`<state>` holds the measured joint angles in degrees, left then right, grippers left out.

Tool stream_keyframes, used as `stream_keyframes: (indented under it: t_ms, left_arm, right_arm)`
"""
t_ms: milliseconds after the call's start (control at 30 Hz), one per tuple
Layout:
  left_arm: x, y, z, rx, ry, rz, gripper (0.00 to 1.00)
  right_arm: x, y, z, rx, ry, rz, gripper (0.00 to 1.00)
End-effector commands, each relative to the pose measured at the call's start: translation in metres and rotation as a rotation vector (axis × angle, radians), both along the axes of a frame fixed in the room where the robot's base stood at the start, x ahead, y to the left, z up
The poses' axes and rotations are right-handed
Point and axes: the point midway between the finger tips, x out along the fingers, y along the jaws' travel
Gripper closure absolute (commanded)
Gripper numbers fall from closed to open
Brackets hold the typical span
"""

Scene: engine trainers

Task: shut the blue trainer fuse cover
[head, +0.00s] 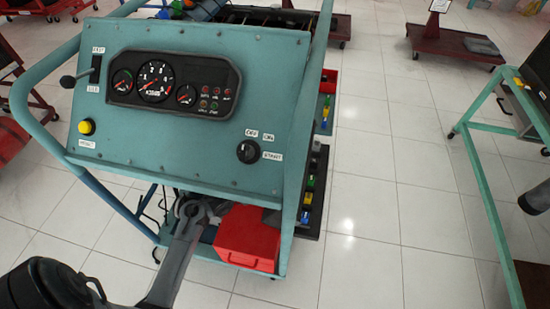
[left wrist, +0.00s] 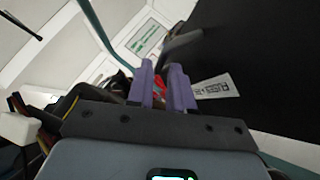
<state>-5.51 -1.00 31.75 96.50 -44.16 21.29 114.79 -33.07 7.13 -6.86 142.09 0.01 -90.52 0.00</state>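The blue trainer (head: 200,150) stands at the left and centre of the head view, with its gauge panel facing me. A black fuse holder (head: 314,190) with several coloured fuses shows at its right side, uncovered on the side I see. I cannot pick out the cover itself. My left arm comes in from the lower left and ends under the panel's lower edge, where its fingertips are hidden. In the left wrist view my left gripper (left wrist: 165,80) has two purple fingers a small gap apart, with nothing clearly between them. My right gripper is out of view.
A red box (head: 249,238) sits low on the trainer's frame, right of my left arm. A red tray (head: 328,82) is behind its right side. A green frame (head: 490,190) stands at the right. The tiled floor (head: 370,200) between is clear.

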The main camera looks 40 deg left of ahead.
Motion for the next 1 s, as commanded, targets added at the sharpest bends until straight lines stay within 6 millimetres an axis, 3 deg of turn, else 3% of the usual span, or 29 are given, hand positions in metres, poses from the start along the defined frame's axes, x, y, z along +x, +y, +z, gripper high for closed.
stream_keyframes:
  t_ms: [200, 600, 733, 1000]
  left_arm:
    - [0.019, -0.005, 0.007, 0.0, -0.002, 0.0, 0.79]
    - [0.023, -0.006, 0.009, 0.0, 0.001, 0.0, 0.79]
    - [0.023, -0.006, 0.009, 0.0, 0.001, 0.0, 0.99]
    - [0.023, -0.006, 0.009, 0.0, 0.0, 0.0, 1.0]
  right_arm:
    - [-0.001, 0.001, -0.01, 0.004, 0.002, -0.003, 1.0]
    - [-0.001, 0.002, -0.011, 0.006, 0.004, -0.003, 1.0]
    - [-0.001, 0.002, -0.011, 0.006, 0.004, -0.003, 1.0]
    - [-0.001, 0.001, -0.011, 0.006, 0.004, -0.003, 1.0]
